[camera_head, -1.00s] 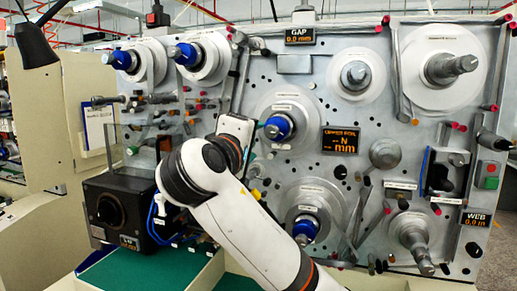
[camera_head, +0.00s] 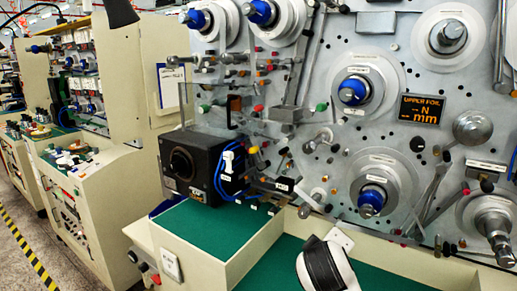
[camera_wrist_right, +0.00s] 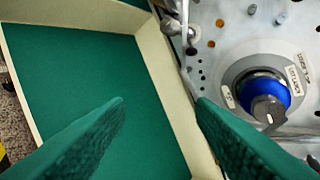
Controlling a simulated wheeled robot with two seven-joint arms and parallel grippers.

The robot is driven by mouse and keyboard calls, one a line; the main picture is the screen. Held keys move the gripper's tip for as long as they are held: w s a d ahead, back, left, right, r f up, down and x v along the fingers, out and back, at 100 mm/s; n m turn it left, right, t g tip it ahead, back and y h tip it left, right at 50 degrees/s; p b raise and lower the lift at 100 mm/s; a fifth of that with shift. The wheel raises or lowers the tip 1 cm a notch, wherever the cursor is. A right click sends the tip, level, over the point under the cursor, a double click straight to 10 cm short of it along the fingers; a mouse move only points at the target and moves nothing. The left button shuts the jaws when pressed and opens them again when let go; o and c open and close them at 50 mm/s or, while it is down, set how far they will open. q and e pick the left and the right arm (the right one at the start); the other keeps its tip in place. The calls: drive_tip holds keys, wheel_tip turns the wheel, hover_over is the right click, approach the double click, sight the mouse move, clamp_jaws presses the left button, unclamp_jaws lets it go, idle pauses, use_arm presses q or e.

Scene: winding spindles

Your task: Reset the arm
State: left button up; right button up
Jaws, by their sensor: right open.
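My right gripper (camera_wrist_right: 160,102) shows in the right wrist view as two green fingers, spread apart with nothing between them. It is above a green-floored tray (camera_wrist_right: 60,70), with the tray's cream rim running between the fingers. A blue-hubbed spindle (camera_wrist_right: 262,92) lies to the right, apart from the fingers. In the head view, a white and black link of my arm (camera_head: 328,266) shows at the bottom, over the green surface; its gripper is hidden there. My left gripper is not in view.
The grey winding panel (camera_head: 300,105) fills the right, with several blue and grey spindles, including a low blue one (camera_head: 372,200). A black box (camera_head: 190,165) with cables stands at its left. Other cream cabinets (camera_head: 95,190) and floor lie further left.

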drive_tip(key=s+d+f+m+g+y, duration=0.3)
drive_tip(key=s+f+g, duration=0.1)
drive_tip(key=s+f, duration=1.35)
drive_tip(key=s+d+f+m+g, duration=0.1)
drive_tip(key=s+f+g, duration=0.1)
drive_tip(key=s+f, duration=0.35)
drive_tip(key=s+d+f+m+g, duration=0.1)
drive_tip(key=s+f+m, duration=0.1)
drive_tip(key=s, duration=0.7)
wheel_tip(320, 180, down, 24)
drive_tip(key=g, duration=0.1)
drive_tip(key=s+d+f+g, duration=0.1)
drive_tip(key=s+d+f, duration=0.2)
drive_tip(key=s+f, duration=1.3)
wheel_tip(320, 180, down, 2)
drive_tip(key=shift+s+f+n+g+y+b, duration=0.2)
drive_tip(key=shift+s+n+g+y+b, duration=0.1)
drive_tip(key=shift+s, duration=0.05)
